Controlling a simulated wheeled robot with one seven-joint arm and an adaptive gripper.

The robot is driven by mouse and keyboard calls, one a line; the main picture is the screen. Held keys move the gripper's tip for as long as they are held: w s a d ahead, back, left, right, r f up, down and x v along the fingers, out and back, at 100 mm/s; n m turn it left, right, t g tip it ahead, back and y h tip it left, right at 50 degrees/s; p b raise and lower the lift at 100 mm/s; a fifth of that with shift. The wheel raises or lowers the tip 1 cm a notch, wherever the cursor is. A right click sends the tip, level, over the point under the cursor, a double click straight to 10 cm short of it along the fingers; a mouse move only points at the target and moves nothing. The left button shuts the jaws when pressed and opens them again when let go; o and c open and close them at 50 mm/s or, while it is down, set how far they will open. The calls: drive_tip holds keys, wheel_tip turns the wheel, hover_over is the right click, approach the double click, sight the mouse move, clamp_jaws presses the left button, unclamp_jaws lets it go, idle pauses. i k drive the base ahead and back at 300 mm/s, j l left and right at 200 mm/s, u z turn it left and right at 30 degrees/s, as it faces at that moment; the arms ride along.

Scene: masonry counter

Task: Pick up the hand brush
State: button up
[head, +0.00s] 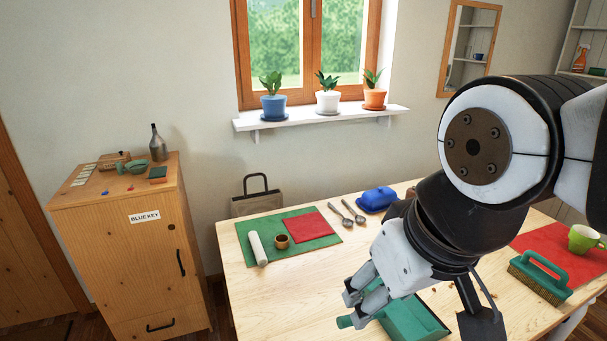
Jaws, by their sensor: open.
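The hand brush (539,279) has a green looped handle and a block with brown bristles. It lies on the wooden table at the right, at the near edge of a red mat (573,239). My gripper (356,304) is open and points down to the left, over a green dustpan (414,320). It is well to the left of the brush and apart from it. My gripper and arm hide part of the dustpan and the middle of the table.
A green cup (583,238) stands just behind the brush. A green mat (318,239) with a red cloth, a white roll and a small brown cup lies at the left. Brown crumbs lie near the dustpan.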

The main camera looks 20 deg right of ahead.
sight(556, 292)
drive_tip(key=z, duration=1.65)
